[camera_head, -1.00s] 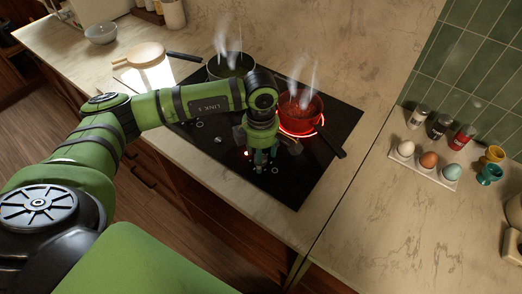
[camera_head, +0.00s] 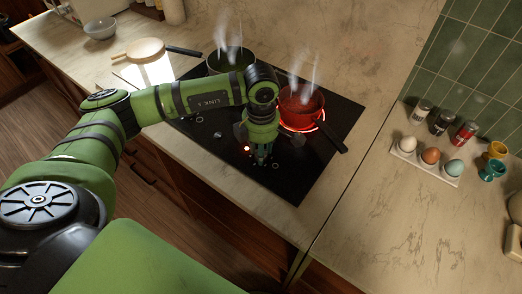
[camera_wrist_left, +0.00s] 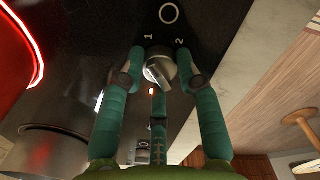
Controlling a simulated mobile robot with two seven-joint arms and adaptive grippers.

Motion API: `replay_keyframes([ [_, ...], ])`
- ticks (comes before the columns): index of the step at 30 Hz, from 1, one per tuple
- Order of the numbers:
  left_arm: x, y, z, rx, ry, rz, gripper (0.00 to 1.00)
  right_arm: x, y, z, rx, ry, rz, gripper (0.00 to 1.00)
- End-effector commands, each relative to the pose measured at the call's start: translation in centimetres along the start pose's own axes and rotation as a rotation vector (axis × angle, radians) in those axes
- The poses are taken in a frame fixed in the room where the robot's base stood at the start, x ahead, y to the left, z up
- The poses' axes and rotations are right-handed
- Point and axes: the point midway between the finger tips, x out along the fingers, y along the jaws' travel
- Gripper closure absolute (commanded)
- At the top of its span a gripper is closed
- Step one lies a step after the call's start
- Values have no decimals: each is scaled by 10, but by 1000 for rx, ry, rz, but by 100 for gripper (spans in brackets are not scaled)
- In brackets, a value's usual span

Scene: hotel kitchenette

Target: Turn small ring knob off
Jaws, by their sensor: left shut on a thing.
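In the left wrist view a silver knob (camera_wrist_left: 158,69) stands on the black cooktop (camera_wrist_left: 85,30), beside printed marks: a ring, a 1 and a 2. My left gripper (camera_wrist_left: 160,75) has its green fingers around this knob and is shut on it. In the head view the left gripper (camera_head: 262,160) reaches down to the front of the cooktop and hides the knob. A small orange-red light (camera_head: 247,148) glows just left of the gripper. The right gripper is in neither view.
A steaming red pot (camera_head: 300,108) stands on a glowing ring, its dark handle pointing front right. A steaming dark pot (camera_head: 232,62) stands behind my wrist. An egg tray (camera_head: 405,153) sits on the right counter. The counter front right of the cooktop is clear.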

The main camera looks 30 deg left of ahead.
Motion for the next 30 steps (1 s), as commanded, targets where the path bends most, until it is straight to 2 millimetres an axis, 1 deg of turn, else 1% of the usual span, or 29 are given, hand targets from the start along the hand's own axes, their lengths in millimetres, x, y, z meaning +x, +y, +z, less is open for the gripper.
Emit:
replay_keyframes([
  [1,4,0,0,-33,-1,1,99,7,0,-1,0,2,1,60],
  [15,4,0,0,-462,-1,0,99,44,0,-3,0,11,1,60],
  [24,3,0,0,-716,1,0,99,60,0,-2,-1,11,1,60],
  [30,2,0,0,-837,1,0,99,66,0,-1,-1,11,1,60],
])
